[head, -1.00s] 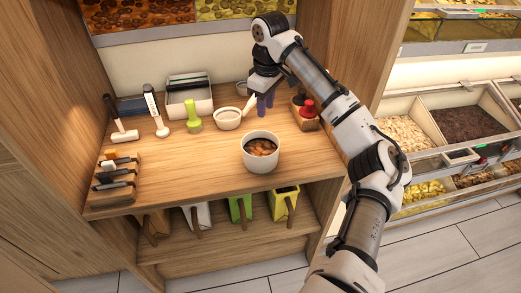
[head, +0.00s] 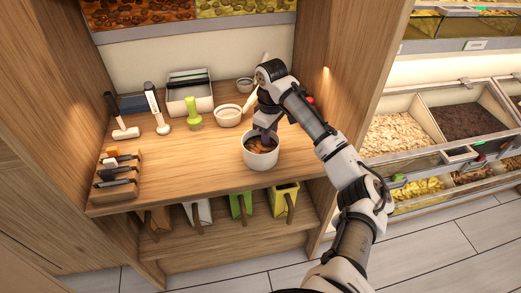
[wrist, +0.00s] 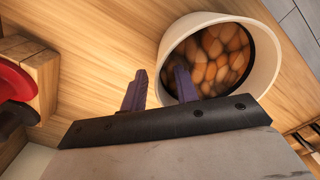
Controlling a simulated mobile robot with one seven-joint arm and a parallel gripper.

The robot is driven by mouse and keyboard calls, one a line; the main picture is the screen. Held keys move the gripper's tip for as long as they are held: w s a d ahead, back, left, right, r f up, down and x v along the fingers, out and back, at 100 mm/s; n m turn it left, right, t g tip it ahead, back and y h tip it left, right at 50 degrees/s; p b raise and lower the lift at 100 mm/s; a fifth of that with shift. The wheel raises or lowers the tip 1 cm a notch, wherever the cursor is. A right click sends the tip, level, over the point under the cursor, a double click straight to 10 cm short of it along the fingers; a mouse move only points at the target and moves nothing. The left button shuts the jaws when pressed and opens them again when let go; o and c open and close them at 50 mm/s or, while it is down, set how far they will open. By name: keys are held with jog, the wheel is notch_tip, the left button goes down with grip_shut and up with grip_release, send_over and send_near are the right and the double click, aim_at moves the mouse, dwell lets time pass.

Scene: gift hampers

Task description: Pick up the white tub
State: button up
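The white tub (head: 259,163) stands upright near the front edge of the wooden counter, filled with brown nut-like pieces. My gripper (head: 265,139) is over the tub's back rim in the head view. In the wrist view my gripper (wrist: 159,73) is open, its two purple fingers apart. One finger overlaps the tub's opening and the other is outside, so the near rim lies between them. Whether either finger touches the wall I cannot tell.
A small white bowl (head: 228,116) and a green-handled tool (head: 194,118) stand behind and left of the tub. A red-topped item in a wooden holder (wrist: 40,75) is close on the left in the wrist view. The counter (head: 190,165) left of the tub is clear.

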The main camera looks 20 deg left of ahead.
jog(key=shift+f, duration=0.9)
jog(key=shift+c, duration=0.3)
jog(key=shift+r, duration=0.1)
grip_shut()
